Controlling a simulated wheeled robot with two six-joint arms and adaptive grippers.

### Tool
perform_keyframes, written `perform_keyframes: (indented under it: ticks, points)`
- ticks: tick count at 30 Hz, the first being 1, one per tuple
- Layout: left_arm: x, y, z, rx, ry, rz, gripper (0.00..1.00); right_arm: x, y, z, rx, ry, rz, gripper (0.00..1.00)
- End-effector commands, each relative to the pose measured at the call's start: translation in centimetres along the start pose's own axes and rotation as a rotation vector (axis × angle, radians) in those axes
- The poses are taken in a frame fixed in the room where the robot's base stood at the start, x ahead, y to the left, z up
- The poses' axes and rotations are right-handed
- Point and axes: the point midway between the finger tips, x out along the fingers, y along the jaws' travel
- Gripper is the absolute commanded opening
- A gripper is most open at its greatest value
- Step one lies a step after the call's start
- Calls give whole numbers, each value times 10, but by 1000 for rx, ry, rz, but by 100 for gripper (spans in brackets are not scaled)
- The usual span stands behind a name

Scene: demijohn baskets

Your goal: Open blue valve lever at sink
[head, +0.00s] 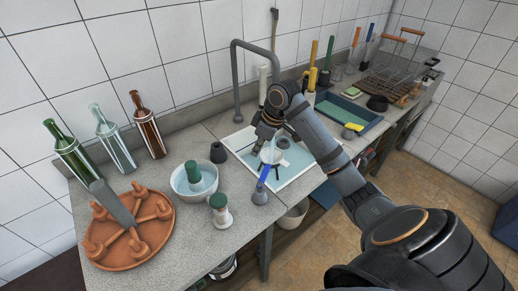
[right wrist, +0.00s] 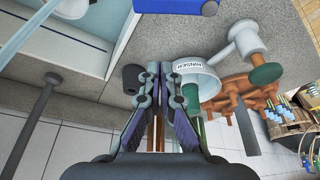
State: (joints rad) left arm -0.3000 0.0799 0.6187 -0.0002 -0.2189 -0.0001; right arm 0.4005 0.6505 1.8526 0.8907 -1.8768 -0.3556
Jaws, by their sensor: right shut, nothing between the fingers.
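The blue valve lever (head: 264,173) slants up from a grey valve body (head: 260,194) at the front edge of the sink (head: 300,171). A blue piece, probably the lever, shows at the top edge of the right wrist view (right wrist: 182,6). My right gripper (head: 262,138) is over the sink, behind the lever and apart from it in the head view. In the right wrist view its fingers (right wrist: 166,72) are together with nothing held. The arm hides part of the sink's right side. My left gripper is not in view.
A grey faucet (head: 236,80) rises behind the sink. Bottles (head: 142,125) and a terracotta tray (head: 155,252) are farther left. A blue-green tray (head: 345,110) lies right.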

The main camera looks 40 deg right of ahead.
Motion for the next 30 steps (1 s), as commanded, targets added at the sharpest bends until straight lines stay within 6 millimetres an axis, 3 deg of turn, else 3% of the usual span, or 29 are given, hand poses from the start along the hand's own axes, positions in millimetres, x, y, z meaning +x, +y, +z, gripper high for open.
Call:
perform_keyframes:
  ticks: [10,18,30]
  points:
    - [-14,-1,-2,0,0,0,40,75,-2,-1,3,1,-7,0]
    - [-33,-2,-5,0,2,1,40,63,0,32,1,-2,1,0]
    - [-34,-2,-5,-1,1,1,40,63,-1,37,1,2,-1,0]
